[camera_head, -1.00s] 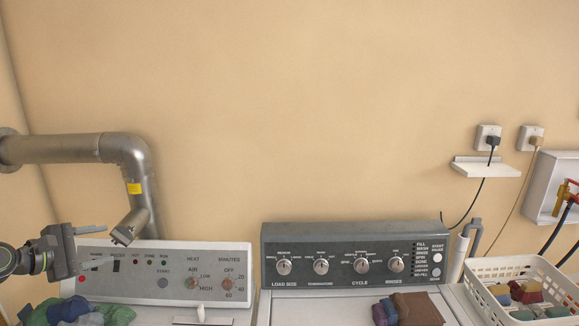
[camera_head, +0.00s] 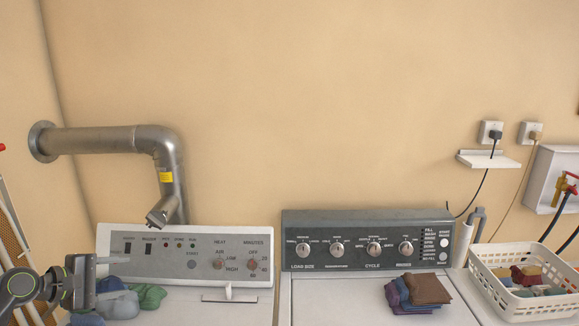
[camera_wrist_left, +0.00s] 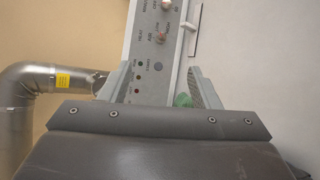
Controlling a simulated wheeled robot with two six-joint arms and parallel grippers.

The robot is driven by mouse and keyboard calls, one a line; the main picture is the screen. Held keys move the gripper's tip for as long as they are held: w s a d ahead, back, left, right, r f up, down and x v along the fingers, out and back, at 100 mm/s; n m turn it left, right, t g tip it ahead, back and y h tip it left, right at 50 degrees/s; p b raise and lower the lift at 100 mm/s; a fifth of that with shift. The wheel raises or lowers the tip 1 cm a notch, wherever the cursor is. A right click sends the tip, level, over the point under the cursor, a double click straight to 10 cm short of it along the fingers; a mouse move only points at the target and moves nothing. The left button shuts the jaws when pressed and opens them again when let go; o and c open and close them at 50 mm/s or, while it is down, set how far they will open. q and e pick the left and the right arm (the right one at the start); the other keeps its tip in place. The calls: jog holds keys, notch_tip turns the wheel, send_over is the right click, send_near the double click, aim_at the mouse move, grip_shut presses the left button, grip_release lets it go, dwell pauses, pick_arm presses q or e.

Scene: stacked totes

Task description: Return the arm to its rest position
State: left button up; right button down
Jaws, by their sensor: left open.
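My left gripper (camera_head: 115,280) is at the lower left of the head view, in front of the white dryer control panel (camera_head: 190,262). It is open, with its fingers pointing right. In the left wrist view the two grey fingers (camera_wrist_left: 160,88) stand apart with the panel showing between them, and nothing is held. Blue and green cloths (camera_head: 148,296) lie on the dryer top just beyond the gripper; a bit of green cloth (camera_wrist_left: 183,100) shows by one finger. My right gripper is out of view.
A metal duct (camera_head: 100,141) runs along the wall behind the dryer. The washer (camera_head: 365,240) is in the middle, with folded cloths (camera_head: 420,290) on its lid. A white basket (camera_head: 500,270) of cloths stands at the right. A red-tipped rack-like object (camera_head: 8,215) is at the left edge.

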pick_arm(q)
jog(key=s+d+f+m+g+y, duration=0.1)
jog(key=s+d+f+m+g, duration=0.1)
jog(key=s+d+f+m, duration=0.55)
jog(key=s+d+f+m+g+y, duration=0.1)
jog(key=s+d+f+m+g, duration=0.3)
jog(key=s+f, duration=0.7)
jog(key=s+d+f+m+y, duration=0.15)
jog(key=s+m+y, duration=0.35)
jog(key=s, duration=1.3)
notch_tip(320, 180, down, 37)
jog(key=a+g+y+b, duration=0.1)
jog(key=a+g+b, duration=0.1)
jog(key=b, duration=1)
jog(key=s+f+b, duration=0.5)
jog(key=s+f, duration=0.2)
jog(key=f, duration=0.5)
jog(key=s+d+f+g+b, duration=0.1)
jog(key=s+f+b, duration=0.4)
jog(key=f, duration=0.8)
jog(key=s+n, duration=0.1)
jog(key=s, duration=0.2)
jog(key=shift+s+d+f, duration=0.15)
jog(key=shift+d+f, duration=0.05)
jog(key=shift+f, duration=0.1)
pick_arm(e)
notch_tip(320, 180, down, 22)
